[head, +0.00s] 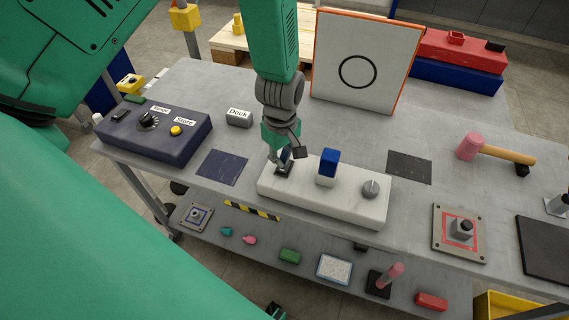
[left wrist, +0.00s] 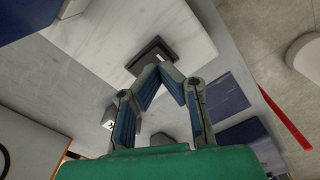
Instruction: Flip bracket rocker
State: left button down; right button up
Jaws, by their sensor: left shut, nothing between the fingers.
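The white bracket block (head: 345,206) lies on the grey bench. The dark rocker (head: 284,171) sits at the block's left end; it also shows in the left wrist view (left wrist: 152,54), with a small light mark on it. My left gripper (head: 283,157) is shut and empty, fingertips pointing down at the rocker. In the left wrist view, the fingertips (left wrist: 161,72) meet right at the rocker's near edge and partly cover it; I cannot tell whether they touch. Which way the rocker is tilted is unclear. My right gripper is not in view.
A blue-topped switch (head: 329,162) and a round grey knob (head: 370,188) share the block. A dark blue control box (head: 165,132) and a grey Dock block (head: 239,118) stand left. A white board (head: 366,62) stands behind. A pink mallet (head: 495,151) lies right.

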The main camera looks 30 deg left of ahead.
aim_at(282, 169)
pick_arm(q)
jog(key=shift+f, duration=0.2)
jog(key=shift+d+f, duration=0.25)
jog(key=shift+d, duration=0.05)
jog(key=shift+a+f+b, duration=0.25)
jog(key=shift+f+b, duration=0.15)
jog(key=shift+b, duration=0.05)
jog(key=shift+d+f, duration=0.15)
jog(key=shift+f, duration=0.2)
dwell(0.4)
notch_tip(282, 169, up, 7)
jog(key=p, duration=0.6)
jog(key=shift+r, duration=0.1)
dwell(0.4)
